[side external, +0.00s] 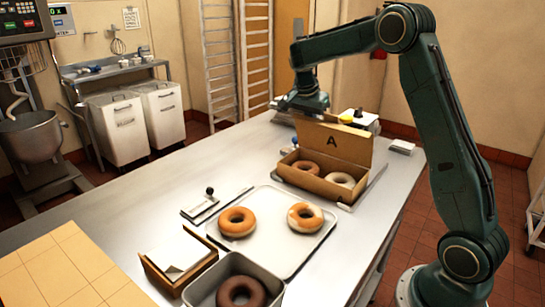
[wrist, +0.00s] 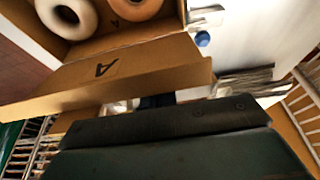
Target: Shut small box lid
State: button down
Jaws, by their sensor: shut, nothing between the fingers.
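The small cardboard box (side external: 318,187) stands at the far right part of the table with two doughnuts in it, one brown-orange and one pale. Its lid (side external: 345,148), marked A, is open and stands up along the back edge. In the wrist view the lid (wrist: 130,72) crosses the picture with the box's inside beyond it. My gripper (side external: 303,106) is behind the lid near its upper left edge, pointing down. The lid hides part of it. In the wrist view my gripper (wrist: 157,101) is shut and empty, close to the lid; whether it touches cannot be told.
A tray (side external: 280,262) with two doughnuts lies in front of the box. A grey tin (side external: 207,290) with a dark doughnut and a paper holder (side external: 150,272) stand nearer. A white block (side external: 402,147) sits right of the box. The table's left middle is clear.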

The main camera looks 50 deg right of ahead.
aim_at(307, 117)
jog(key=shift+a, duration=1.45)
jog(key=shift+r, duration=0.15)
jog(key=shift+r, duration=2.85)
jog(key=shift+r, duration=0.1)
